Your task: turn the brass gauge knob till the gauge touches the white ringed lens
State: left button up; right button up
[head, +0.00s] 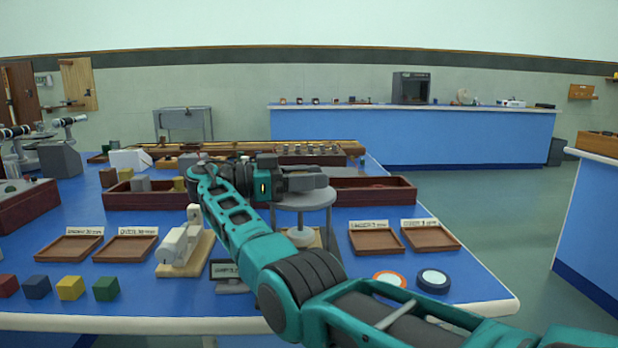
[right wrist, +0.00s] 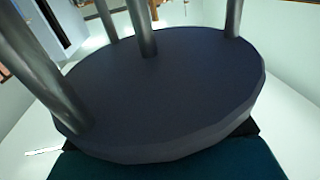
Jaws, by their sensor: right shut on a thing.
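The gauge looks like a grey round plate (head: 303,199) on several posts, near the bench's middle. Its dark plate (right wrist: 160,85) and posts fill the right wrist view. My right gripper (head: 312,180) lies level just above the plate and is shut at the gauge's top. The knob is hidden there and no brass shows. A white pedestal (head: 302,237) shows below the plate; I cannot tell whether the gauge touches anything. My left gripper is out of view.
A pale instrument (head: 182,247) on a wooden base stands left of the gauge. Coloured cubes (head: 70,288) line the front left. A dark red box (head: 372,190) is behind.

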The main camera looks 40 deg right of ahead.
jog(key=shift+d+r, duration=0.15)
jog(key=shift+r, duration=0.15)
jog(key=o, duration=0.8)
jog(key=shift+o, duration=1.3)
jog(key=shift+f, duration=0.15)
